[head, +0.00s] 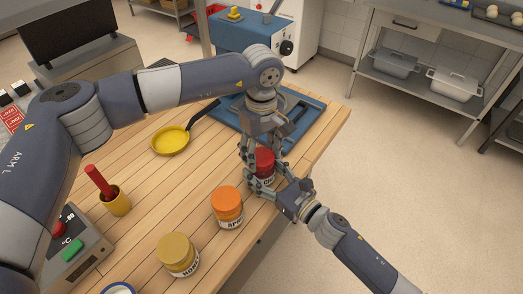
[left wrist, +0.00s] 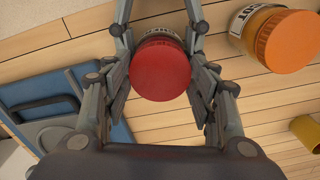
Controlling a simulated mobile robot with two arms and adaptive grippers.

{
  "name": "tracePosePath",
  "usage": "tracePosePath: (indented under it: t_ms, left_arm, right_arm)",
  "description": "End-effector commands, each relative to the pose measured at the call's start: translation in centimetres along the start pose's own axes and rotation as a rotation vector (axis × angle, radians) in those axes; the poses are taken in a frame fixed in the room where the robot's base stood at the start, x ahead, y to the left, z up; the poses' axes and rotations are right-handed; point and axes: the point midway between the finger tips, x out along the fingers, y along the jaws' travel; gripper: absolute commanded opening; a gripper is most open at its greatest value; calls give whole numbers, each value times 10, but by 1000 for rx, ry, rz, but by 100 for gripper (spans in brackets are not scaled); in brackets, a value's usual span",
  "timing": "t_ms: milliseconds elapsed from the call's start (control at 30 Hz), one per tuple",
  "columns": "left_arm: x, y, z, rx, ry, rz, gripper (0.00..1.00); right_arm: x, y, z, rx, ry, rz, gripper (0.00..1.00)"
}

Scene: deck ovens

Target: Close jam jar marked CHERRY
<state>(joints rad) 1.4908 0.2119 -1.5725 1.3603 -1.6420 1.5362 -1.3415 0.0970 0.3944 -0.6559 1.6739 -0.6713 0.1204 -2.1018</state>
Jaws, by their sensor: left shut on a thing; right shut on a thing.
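A jar with a red lid (head: 265,160) stands upright on the wooden worktop near its right edge. Its pale label is mostly covered, so I cannot read the full name. My left gripper (head: 258,164) comes down from above and is shut on the red lid, which sits on the jar. In the left wrist view the round red lid (left wrist: 160,72) lies between the left finger pads. My right gripper (head: 264,181) reaches in from the lower right, low down, and is shut on the jar body. Whether the lid is fully tight cannot be seen.
An orange-lidded jar (head: 227,200) and a yellow-lidded jar (head: 178,250) stand nearer on the worktop. A blue tray (head: 292,100) lies behind, with a yellow pan (head: 171,140) to the left. A yellow cup (head: 117,203) holds a red-handled tool. The worktop edge is close on the right.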

Motion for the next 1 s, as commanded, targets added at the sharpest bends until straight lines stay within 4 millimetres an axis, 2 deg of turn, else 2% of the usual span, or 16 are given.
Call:
tracePosePath:
  t_ms: [100,233,367,400,500,867,1000]
  left_arm:
    - [1,0,-1,215,2,-1,25]
    - [1,0,-1,405,3,-1,25]
    - [1,0,-1,392,3,-1,25]
    - [1,0,-1,391,3,-1,58]
    - [1,0,-1,391,2,-1,77]
    - [-1,0,0,390,2,0,77]
    - [-14,1,-1,390,4,2,77]
  right_arm:
    - [0,1,0,0,0,2,0]
    - [0,1,0,0,0,2,0]
    - [0,1,0,0,0,2,0]
    - [0,1,0,0,0,2,0]
    - [0,1,0,0,0,2,0]
    - [0,0,0,0,0,1,0]
    - [0,0,0,0,0,1,0]
